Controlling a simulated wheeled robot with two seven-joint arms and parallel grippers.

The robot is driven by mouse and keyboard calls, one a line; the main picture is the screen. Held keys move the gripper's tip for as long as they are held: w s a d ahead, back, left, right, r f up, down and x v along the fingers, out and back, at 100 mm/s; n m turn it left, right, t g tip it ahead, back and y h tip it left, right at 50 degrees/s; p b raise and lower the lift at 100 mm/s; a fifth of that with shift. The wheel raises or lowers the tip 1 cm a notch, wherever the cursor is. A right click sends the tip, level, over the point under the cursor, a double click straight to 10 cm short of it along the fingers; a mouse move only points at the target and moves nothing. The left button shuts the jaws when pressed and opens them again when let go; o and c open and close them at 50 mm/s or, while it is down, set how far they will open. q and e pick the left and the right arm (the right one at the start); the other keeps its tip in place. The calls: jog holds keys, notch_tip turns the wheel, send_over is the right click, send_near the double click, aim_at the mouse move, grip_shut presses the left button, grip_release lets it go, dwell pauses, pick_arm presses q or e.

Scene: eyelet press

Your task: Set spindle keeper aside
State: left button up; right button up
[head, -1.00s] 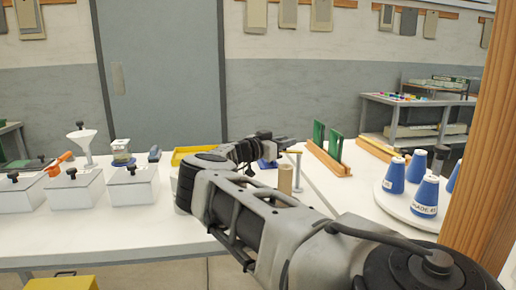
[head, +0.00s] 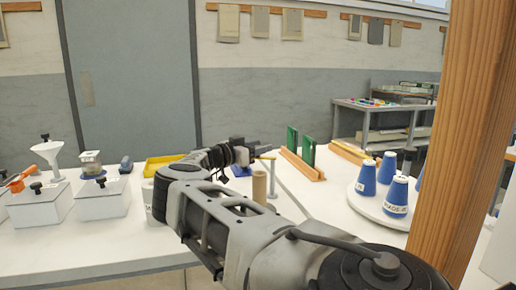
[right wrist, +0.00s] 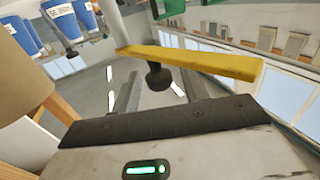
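A yellow bar with a black knob (right wrist: 160,76) crosses the right wrist view; I take it for the spindle keeper, though no label shows. In the head view a pale post with a yellowish top (head: 268,163) stands just right of my right gripper (head: 258,150); it may be the same part. In the right wrist view my right gripper (right wrist: 158,95) has its two grey fingers apart, with the knob showing between them. I cannot tell whether they touch it. My left gripper is not in view.
A brown tube (head: 259,186) stands close to my right gripper. Green boards in a wooden rack (head: 300,164) and blue cones on a round white turntable (head: 376,209) are to the right. White boxes (head: 102,203), a funnel (head: 48,154) and a yellow tray (head: 160,165) are left. A wooden post (head: 462,140) rises at right.

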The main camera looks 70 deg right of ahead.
jog(key=v, duration=1.2)
